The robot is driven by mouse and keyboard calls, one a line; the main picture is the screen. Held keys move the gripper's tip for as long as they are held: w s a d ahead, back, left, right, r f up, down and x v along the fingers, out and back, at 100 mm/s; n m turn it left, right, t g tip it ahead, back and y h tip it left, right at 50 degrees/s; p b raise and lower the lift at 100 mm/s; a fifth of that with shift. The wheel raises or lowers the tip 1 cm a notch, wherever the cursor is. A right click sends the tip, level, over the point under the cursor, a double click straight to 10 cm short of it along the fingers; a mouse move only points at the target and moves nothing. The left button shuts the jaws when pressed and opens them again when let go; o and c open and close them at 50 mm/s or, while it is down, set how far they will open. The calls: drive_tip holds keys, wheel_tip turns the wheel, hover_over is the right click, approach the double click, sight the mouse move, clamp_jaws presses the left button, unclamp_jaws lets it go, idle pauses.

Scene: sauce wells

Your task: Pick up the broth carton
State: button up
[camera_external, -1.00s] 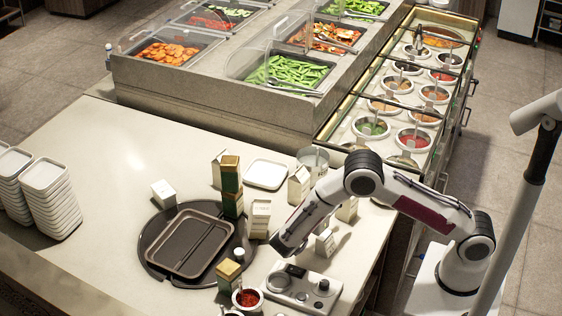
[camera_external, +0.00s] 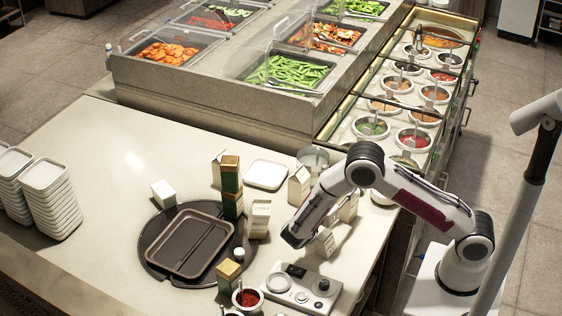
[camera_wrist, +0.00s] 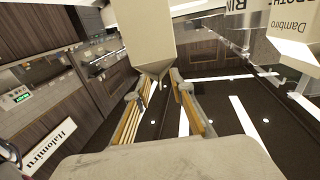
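Several white gable-top cartons stand on the counter in the external view, one beside the round tray (camera_external: 260,218), one behind my arm (camera_external: 299,186) and a small one by the end of my arm (camera_external: 325,243). Their labels are too small to read there. In the wrist view, part of a carton with upside-down lettering that includes "BROTH" (camera_wrist: 262,22) shows at the upper right, outside my fingers. A plain beige carton-like shape (camera_wrist: 140,38) hangs into view ahead of the fingertips. My gripper (camera_wrist: 161,86) is open, with nothing seen gripped between the fingers.
A dark round tray (camera_external: 150,242) holds a rectangular pan (camera_external: 180,245). Stacked white dishes (camera_external: 50,195) are at the left. The left-middle counter is clear.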

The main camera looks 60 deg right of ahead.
idle(0.4)
clamp_jaws()
drive_tip(key=shift+r, duration=0.1)
drive_tip(key=shift+r, duration=5)
